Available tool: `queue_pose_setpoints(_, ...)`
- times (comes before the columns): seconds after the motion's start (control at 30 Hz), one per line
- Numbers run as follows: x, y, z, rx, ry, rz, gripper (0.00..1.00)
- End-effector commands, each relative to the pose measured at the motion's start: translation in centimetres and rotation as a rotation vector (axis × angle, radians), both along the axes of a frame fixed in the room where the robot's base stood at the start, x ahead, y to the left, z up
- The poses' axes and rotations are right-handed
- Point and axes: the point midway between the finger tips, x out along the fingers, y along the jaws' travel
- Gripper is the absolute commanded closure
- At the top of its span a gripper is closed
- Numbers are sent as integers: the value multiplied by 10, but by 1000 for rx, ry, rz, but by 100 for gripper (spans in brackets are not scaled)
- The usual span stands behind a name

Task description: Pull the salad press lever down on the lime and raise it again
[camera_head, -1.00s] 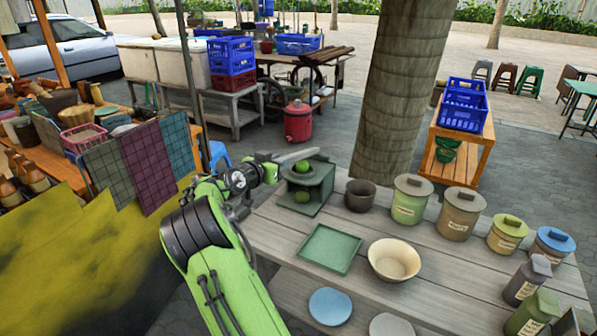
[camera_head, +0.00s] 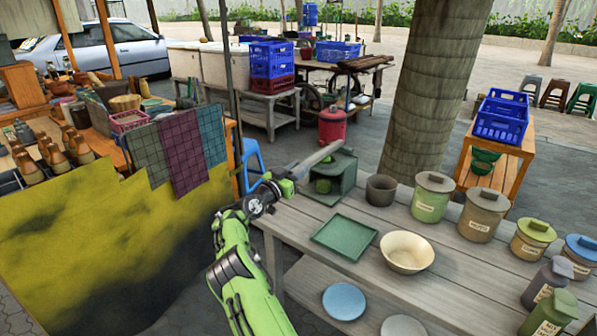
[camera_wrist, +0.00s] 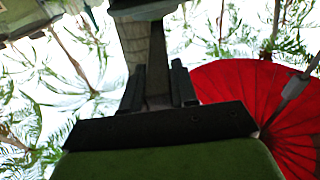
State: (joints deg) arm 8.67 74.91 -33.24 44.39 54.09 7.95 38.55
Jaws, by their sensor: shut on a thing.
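The green salad press (camera_head: 345,172) stands at the back left corner of the plank table. Its long grey lever (camera_head: 318,158) slopes, with the end by my gripper lower than the far end. My gripper (camera_head: 287,184) is shut on the lever's near end, left of the press. In the wrist view the dark lever (camera_wrist: 158,60) runs between the two fingers of my gripper (camera_wrist: 157,88). A round green lime (camera_head: 322,186) shows inside the press's open front. The part just above it is too small to make out clearly.
On the table are a dark pot (camera_head: 381,190), a green tray (camera_head: 345,233), a cream bowl (camera_head: 406,252) and several lidded canisters. A tree trunk (camera_head: 428,90) rises behind. A blue stool (camera_head: 250,158) stands left of the press. A red parasol (camera_wrist: 235,100) shows in the wrist view.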

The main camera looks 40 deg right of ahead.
Motion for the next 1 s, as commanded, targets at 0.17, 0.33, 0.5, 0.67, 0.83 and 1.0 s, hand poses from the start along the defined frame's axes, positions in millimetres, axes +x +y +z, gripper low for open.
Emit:
queue_pose_setpoints(0.17, -1, 0, -8, 12, 11, -4, 100)
queue_pose_setpoints(0.33, 0, -1, -7, 12, 10, -3, 51)
queue_pose_setpoints(0.5, -1, 0, -5, 9, 7, -3, 51)
queue_pose_setpoints(0.67, -1, 4, -4, 8, 5, -1, 51)
queue_pose_setpoints(0.83, -4, 36, -6, 11, 9, 2, 51)
queue_pose_setpoints(1.0, -13, 84, -10, 9, 11, 2, 51)
